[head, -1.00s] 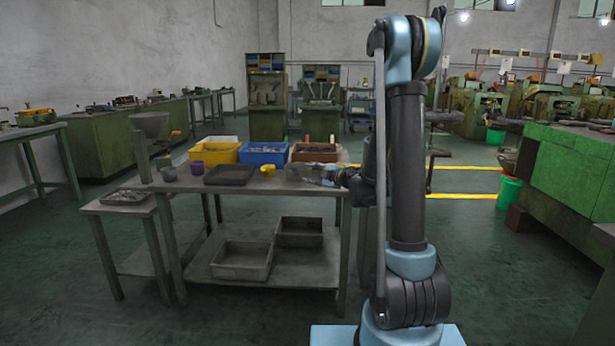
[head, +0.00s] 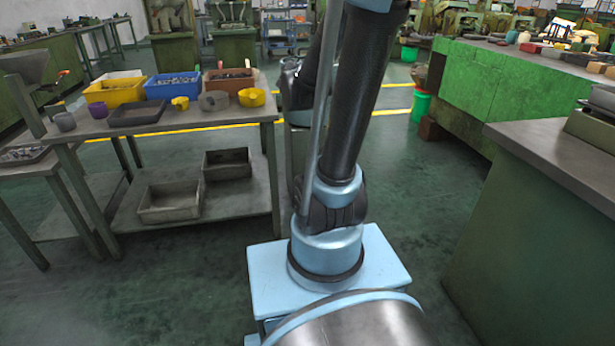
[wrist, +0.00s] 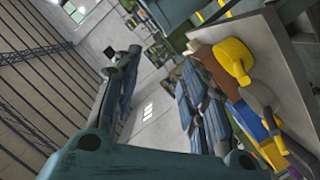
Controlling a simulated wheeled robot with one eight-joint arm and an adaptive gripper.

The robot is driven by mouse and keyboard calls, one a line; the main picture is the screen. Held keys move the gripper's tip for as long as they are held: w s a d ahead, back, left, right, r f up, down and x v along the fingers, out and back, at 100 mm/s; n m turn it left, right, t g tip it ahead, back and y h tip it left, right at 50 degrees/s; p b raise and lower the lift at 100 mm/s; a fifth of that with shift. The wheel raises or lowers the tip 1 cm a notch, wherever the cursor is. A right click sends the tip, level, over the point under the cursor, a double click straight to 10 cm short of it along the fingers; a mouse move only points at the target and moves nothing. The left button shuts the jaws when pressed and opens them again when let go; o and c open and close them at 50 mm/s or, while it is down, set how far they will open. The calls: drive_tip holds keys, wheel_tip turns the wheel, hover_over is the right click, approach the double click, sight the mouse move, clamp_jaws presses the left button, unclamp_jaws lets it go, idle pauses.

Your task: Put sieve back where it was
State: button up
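A yellow round vessel (head: 252,97), which may be the sieve, sits near the right end of the work table (head: 225,117). Its mesh cannot be made out. It also shows in the wrist view (wrist: 234,62), to the right of my fingers. Beside it are a grey round vessel (head: 213,100) and a smaller yellow cup (head: 180,103). My gripper (wrist: 162,62) is open, with nothing between its two fingers, and clear of the vessels.
Yellow (head: 117,91), blue (head: 173,85) and brown (head: 229,80) bins of parts line the table's back. A dark tray (head: 137,112) and purple cup (head: 98,110) lie further left. A green bench (head: 490,85) and grey-topped cabinet (head: 545,150) stand right. Floor in front is clear.

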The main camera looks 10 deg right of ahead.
drive_tip(key=s+d+f+m+g+h, duration=0.1)
drive_tip(key=s+d+f+m+g, duration=0.25)
drive_tip(key=s+f, duration=0.4)
drive_tip(key=s+a+f+g+y, duration=0.1)
drive_tip(key=s+a+f+g, duration=0.1)
drive_tip(key=s, duration=0.7)
drive_tip(key=s+a+f+m+g+y, duration=0.1)
drive_tip(key=s+a+f+g+y, duration=0.1)
drive_tip(key=s+f, duration=0.4)
drive_tip(key=s+a+f+g+y, duration=0.1)
drive_tip(key=s+a+f+g, duration=0.2)
drive_tip(key=s, duration=0.9)
drive_tip(key=f+g, duration=0.1)
drive_tip(key=g, duration=0.1)
drive_tip(key=shift+s+a+f+g+y, duration=0.2)
drive_tip(key=shift+g+y, duration=0.1)
drive_tip(key=shift+g, duration=0.05)
